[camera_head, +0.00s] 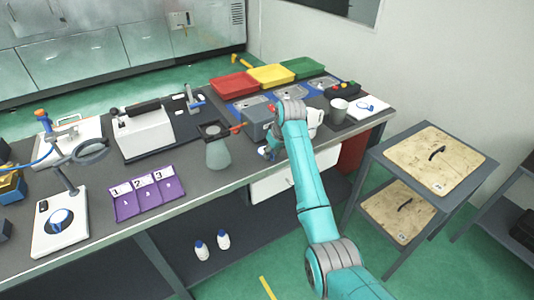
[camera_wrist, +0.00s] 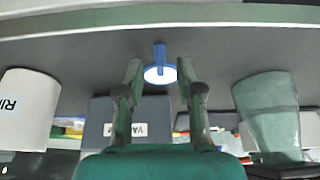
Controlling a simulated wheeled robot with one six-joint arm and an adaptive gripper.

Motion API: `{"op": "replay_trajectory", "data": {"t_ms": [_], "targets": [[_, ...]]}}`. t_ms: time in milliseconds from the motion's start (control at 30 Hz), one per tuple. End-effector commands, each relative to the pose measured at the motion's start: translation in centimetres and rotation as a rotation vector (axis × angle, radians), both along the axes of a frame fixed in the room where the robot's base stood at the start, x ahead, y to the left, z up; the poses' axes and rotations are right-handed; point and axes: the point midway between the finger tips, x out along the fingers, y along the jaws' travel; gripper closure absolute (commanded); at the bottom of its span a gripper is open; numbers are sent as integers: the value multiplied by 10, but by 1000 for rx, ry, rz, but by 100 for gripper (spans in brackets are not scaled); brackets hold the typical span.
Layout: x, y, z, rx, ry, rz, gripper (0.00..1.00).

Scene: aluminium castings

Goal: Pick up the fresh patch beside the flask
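The likely fresh patch, a small white disc with a blue rim and tab (camera_wrist: 160,74), lies on the grey bench near its front edge. In the wrist view it shows between and beyond the fingertips of my gripper (camera_wrist: 159,76). The fingers are open, one on each side of it; I cannot tell whether they touch it. In the head view my gripper (camera_head: 269,152) is low at the bench front, and the patch is largely hidden there. The pale green conical flask (camera_head: 218,155) stands to its left; it also shows at the right of the wrist view (camera_wrist: 268,112).
A grey box (camera_head: 258,124) stands close behind my gripper. A white jug (camera_head: 315,122) is to the right, labelled in the wrist view (camera_wrist: 27,108). Purple numbered holders (camera_head: 147,195) lie left of the flask. Red (camera_head: 235,86), yellow and green trays stand at the back.

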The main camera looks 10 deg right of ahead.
Motion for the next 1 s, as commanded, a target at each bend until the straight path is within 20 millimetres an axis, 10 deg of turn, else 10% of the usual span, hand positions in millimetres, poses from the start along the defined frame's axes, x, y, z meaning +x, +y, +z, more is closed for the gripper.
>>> {"op": "replay_trajectory", "data": {"t_ms": [367,533,1000], "targets": [[4,2,-10,0,-1,0,64],[4,2,-10,0,-1,0,100],[5,1,-2,0,-3,0,100]]}}
